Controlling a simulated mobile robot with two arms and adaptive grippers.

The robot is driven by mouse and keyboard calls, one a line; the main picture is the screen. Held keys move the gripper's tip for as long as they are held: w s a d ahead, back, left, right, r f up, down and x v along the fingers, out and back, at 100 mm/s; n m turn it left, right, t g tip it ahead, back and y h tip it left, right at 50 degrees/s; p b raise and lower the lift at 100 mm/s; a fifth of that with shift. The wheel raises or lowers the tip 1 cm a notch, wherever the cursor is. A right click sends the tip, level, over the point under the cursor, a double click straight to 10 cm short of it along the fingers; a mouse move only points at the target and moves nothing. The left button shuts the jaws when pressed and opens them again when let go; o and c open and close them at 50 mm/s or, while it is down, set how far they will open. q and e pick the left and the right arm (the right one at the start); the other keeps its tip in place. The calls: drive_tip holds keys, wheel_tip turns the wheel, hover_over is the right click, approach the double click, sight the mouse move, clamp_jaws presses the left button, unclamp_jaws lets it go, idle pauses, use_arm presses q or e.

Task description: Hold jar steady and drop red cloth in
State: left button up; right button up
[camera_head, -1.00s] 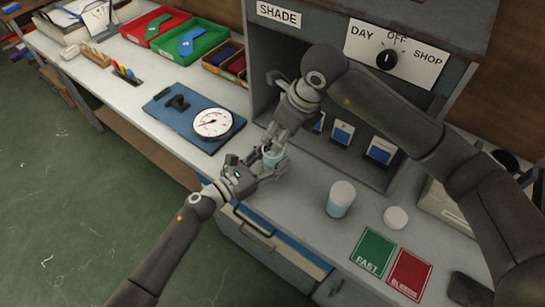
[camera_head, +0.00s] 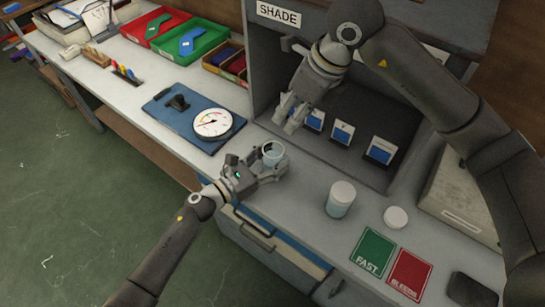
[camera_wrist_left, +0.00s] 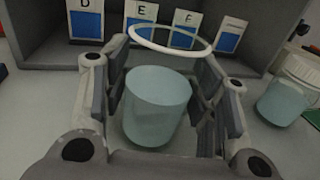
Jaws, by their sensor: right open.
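A clear open jar (camera_head: 272,152) with pale blue-green contents stands near the bench's front edge. My left gripper (camera_head: 264,168) is closed around its sides. In the left wrist view the jar (camera_wrist_left: 157,108) sits between the two fingers, upright, its rim above them. My right gripper (camera_head: 293,114) is open and empty, above and behind the jar, in front of the shade box. No red cloth is visible in the jar or in the right gripper. Dark red material (camera_head: 238,66) lies in a divided tray at the back, too small to identify.
A lidded jar (camera_head: 341,199) and a loose white lid (camera_head: 396,217) stand to the right. Green FAST (camera_head: 372,252) and red BLEEDS (camera_head: 410,274) cards lie in front. A dial gauge (camera_head: 212,123) on a blue board is at left. The shade box (camera_head: 262,80) holds blue sample cards.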

use_arm(q)
drive_tip(key=o, duration=0.4)
drive_tip(key=v, duration=1.2)
drive_tip(key=shift+s, duration=0.1)
